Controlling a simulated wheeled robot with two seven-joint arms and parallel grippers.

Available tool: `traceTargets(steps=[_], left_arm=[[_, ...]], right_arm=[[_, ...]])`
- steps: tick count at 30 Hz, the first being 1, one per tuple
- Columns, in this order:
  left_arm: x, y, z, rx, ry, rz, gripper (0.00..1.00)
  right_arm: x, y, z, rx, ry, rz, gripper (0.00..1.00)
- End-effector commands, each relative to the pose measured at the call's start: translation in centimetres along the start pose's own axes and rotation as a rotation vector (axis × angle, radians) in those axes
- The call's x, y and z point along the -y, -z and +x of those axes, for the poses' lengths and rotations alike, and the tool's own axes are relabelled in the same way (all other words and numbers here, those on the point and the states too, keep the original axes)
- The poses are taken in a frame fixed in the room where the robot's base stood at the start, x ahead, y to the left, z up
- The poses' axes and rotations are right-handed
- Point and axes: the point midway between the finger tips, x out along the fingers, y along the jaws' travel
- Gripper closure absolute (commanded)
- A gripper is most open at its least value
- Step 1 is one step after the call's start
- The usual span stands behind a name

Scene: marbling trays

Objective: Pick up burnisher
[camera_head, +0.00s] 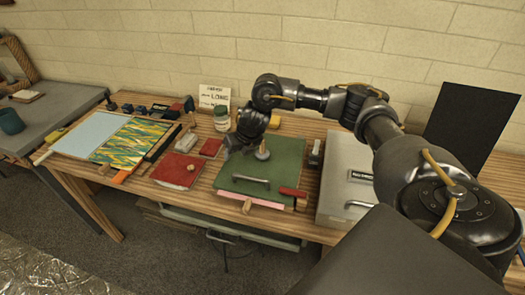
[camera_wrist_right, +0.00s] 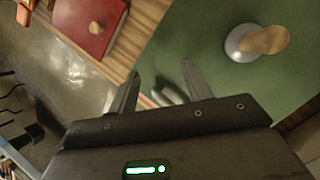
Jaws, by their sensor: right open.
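A tool with a rounded wooden grip on a pale metallic disc, which looks like the burnisher (camera_head: 262,152), stands upright on the green board (camera_head: 284,165). In the right wrist view, the burnisher (camera_wrist_right: 264,42) is at the upper right, beyond and to the right of the fingers. My right gripper (camera_head: 236,146) is above the back left part of the board, left of the burnisher and apart from it. In the wrist view its two fingers (camera_wrist_right: 162,86) are spread with nothing between them. My left gripper is not in view.
A grey metal handle (camera_head: 251,183) and a red-handled tool (camera_head: 292,192) are at the board's front. A jar (camera_head: 221,118) stands behind my gripper. A grey case (camera_head: 345,170) is to the right.

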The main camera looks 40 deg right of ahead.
Motion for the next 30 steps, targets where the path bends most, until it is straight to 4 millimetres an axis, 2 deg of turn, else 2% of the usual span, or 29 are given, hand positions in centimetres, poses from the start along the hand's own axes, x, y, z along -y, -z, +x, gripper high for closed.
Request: traceTargets(steps=[1,3,6,9,12,17,24,30], left_arm=[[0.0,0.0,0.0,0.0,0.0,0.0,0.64],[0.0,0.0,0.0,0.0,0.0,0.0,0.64],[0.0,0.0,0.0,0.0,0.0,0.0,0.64],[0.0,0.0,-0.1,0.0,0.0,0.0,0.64],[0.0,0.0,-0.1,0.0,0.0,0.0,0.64],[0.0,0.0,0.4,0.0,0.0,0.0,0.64],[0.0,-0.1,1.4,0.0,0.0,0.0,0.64],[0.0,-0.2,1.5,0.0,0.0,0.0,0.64]], right_arm=[[2.7,-1.4,-1.9,-0.01,0.049,-0.015,0.51],[5.5,-2.2,-3.9,-0.039,0.099,-0.031,0.51],[8.3,-2.6,-6.0,-0.072,0.143,-0.039,0.51],[9.6,-2.8,-7.1,-0.092,0.163,-0.04,0.51],[10.1,-2.8,-7.5,-0.099,0.169,-0.039,0.51],[10.3,-2.6,-6.4,-0.102,0.169,-0.039,0.51],[10.8,-2.2,-2.8,-0.1,0.167,-0.038,0.51],[11.0,-2.3,-1.9,-0.098,0.168,-0.039,0.51]])
